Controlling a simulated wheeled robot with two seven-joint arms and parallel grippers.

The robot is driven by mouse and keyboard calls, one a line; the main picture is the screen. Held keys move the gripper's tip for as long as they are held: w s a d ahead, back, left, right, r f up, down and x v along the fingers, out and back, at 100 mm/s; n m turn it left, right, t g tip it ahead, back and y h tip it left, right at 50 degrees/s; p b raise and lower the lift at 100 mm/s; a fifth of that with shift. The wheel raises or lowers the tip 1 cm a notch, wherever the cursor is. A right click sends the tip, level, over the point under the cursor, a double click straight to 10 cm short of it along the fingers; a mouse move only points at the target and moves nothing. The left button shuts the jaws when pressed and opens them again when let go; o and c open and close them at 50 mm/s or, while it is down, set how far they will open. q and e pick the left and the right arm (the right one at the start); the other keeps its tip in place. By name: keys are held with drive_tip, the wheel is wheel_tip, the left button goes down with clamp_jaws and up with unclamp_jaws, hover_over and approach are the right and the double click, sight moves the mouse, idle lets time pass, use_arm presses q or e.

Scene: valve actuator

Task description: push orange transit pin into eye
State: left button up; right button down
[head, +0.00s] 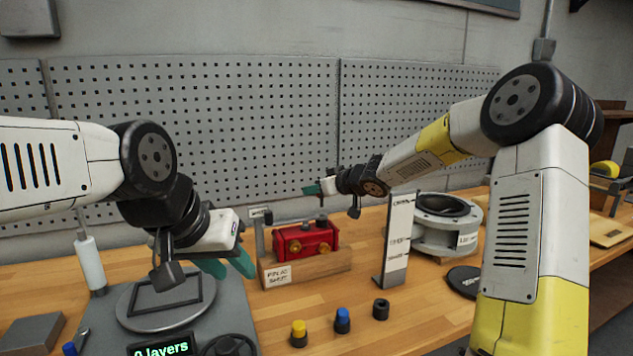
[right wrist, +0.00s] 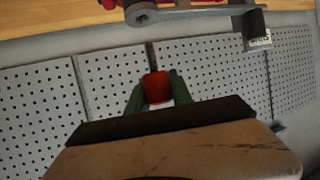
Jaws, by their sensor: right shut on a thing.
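A red valve actuator (head: 306,240) with brass fittings sits on a wooden base (head: 335,263) at the middle of the bench. My right gripper (head: 313,189) is above and behind it, near the pegboard. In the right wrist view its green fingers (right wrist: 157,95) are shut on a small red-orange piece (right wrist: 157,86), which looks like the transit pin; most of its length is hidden. A grey bar with a round, ring-like end (right wrist: 141,14) shows at the top, apart from the pin; I cannot tell if this is the eye. My left gripper (head: 228,266) is open and empty, left of the actuator.
Yellow (head: 299,334), blue (head: 342,320) and black (head: 380,309) caps stand in front. A grey machine (head: 235,300) with a display is at left.

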drive_tip(key=shift+f, duration=0.65)
drive_tip(key=shift+f, duration=2.15)
idle(0.7)
drive_tip(key=c, duration=1.1)
unclamp_jaws()
drive_tip(key=shift+o, duration=0.2)
drive_tip(key=v, duration=0.7)
drive_tip(key=shift+s+d, duration=0.3)
drive_tip(key=shift+r, duration=0.1)
